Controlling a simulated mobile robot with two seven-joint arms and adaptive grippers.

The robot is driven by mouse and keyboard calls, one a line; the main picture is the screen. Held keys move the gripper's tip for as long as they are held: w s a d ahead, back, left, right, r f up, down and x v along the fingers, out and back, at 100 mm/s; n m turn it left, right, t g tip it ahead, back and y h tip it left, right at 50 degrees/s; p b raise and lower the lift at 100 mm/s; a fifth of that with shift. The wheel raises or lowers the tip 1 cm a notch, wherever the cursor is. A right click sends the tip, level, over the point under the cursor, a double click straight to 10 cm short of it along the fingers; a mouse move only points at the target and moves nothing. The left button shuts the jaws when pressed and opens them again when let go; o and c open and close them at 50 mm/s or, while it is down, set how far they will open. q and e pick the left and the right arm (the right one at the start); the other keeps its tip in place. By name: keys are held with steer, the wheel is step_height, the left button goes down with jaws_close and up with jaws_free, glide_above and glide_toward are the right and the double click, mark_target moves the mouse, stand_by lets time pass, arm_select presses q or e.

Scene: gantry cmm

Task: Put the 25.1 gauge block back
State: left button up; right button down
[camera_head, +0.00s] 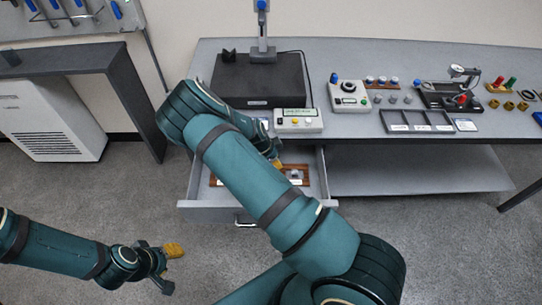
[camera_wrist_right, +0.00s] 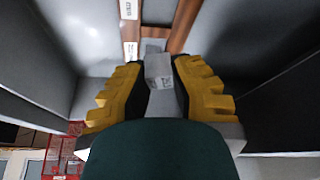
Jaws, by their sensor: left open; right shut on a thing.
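My right gripper (camera_wrist_right: 160,92) is shut on a small grey gauge block (camera_wrist_right: 158,69) with a printed mark too small to read, between its yellow fingers. In the head view, my right arm reaches into the open drawer (camera_head: 207,213) and hides most of the gripper; only a bit of yellow finger shows. A wooden gauge block case (camera_head: 305,178) lies in the drawer, partly behind my arm. In the right wrist view, the case's brown wood (camera_wrist_right: 185,22) and white labels lie just beyond the block; I cannot tell if they touch. My left gripper (camera_head: 168,266) is open and empty above the floor.
A grey side table (camera_head: 60,65) stands left. Floor before the drawer is clear.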

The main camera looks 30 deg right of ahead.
steer(key=shift+w+a+f+m+g+y+b, duration=0.1)
steer(key=shift+w+a+f+m+g+b, duration=0.1)
steer(key=shift+f+m+b, duration=0.55)
steer(key=shift+w+a+f+m+g+y, duration=0.15)
steer(key=shift+f+m, duration=0.3)
steer(key=shift+f, duration=0.65)
steer(key=shift+w+a+f+m+g+y+b, duration=0.1)
steer(key=shift+w+f+m+g+b, duration=0.1)
steer(key=shift+f+m+b, duration=0.55)
steer(key=shift+f, duration=0.65)
steer(key=shift+b, duration=0.3)
steer(key=shift+f+b, duration=0.65)
steer(key=shift+b, duration=0.1)
steer(key=shift+c, duration=1.9)
jaws_free()
steer(key=shift+n, duration=0.25)
steer(key=shift+r, duration=0.1)
